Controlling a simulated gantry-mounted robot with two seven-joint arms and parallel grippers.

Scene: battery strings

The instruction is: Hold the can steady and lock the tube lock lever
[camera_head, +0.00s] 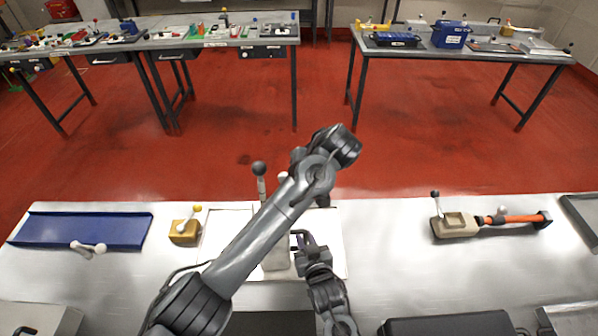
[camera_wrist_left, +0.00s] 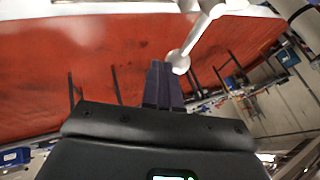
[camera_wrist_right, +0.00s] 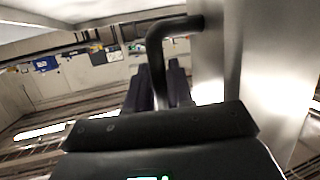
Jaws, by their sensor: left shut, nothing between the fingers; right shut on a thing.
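The can (camera_head: 277,258), a pale metal body, stands on a white sheet in the head view, partly hidden by my left arm. Its dark bent handle (camera_wrist_right: 158,45) shows in the right wrist view, beside the shiny can wall (camera_wrist_right: 275,60). My right gripper (camera_wrist_right: 160,85) is shut on this handle. A pale lever with a round ball end (camera_wrist_left: 180,62) shows in the left wrist view; its ball (camera_head: 283,177) rises above the can in the head view. My left gripper (camera_wrist_left: 165,80) is shut and empty, right beside the ball; I cannot tell whether they touch.
A black-knobbed lever (camera_head: 259,168) stands left of the ball. A gold block (camera_head: 185,230) with a small lever and a blue tray (camera_head: 85,231) lie left. A beige clamp with an orange tube (camera_head: 520,219) lies right. Bare table (camera_head: 385,235) shows between can and clamp.

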